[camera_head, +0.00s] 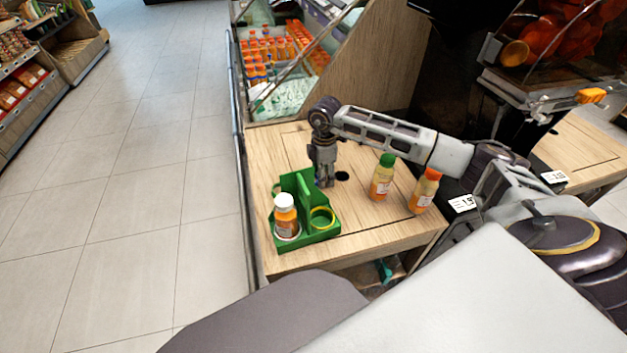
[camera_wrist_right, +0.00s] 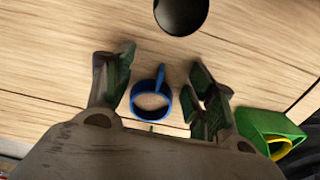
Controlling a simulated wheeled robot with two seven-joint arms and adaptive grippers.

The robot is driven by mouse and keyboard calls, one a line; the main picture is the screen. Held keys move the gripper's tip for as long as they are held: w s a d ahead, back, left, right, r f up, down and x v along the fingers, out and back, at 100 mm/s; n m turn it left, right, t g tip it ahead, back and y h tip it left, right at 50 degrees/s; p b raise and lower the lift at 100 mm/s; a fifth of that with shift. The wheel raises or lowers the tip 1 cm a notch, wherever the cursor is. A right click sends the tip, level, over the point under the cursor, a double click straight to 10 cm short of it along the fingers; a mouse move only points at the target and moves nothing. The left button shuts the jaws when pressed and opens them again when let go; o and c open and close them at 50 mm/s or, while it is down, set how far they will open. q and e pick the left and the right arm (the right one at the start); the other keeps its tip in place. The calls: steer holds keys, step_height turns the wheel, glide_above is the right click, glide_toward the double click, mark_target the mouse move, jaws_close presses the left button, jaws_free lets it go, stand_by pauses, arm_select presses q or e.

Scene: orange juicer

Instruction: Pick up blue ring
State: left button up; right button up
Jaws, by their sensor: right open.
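The blue ring (camera_wrist_right: 151,101) lies on the wooden counter in the right wrist view, with a short tab pointing away from my palm. My right gripper (camera_wrist_right: 160,82) is open above it, one finger on each side, and no contact shows. In the head view, my right gripper (camera_head: 324,182) points down at the counter behind the green holder, and the blue ring is hidden there. My left gripper is not in view.
A green holder (camera_head: 312,238) holds an orange bottle (camera_head: 286,218) and a yellow ring (camera_head: 322,217). A green-capped bottle (camera_head: 382,178) and an orange-capped bottle (camera_head: 424,191) stand to the right. The counter (camera_head: 370,235) has a dark round hole (camera_wrist_right: 181,14) near the ring.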

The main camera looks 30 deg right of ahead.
steer(key=shift+c, duration=0.5)
jaws_close()
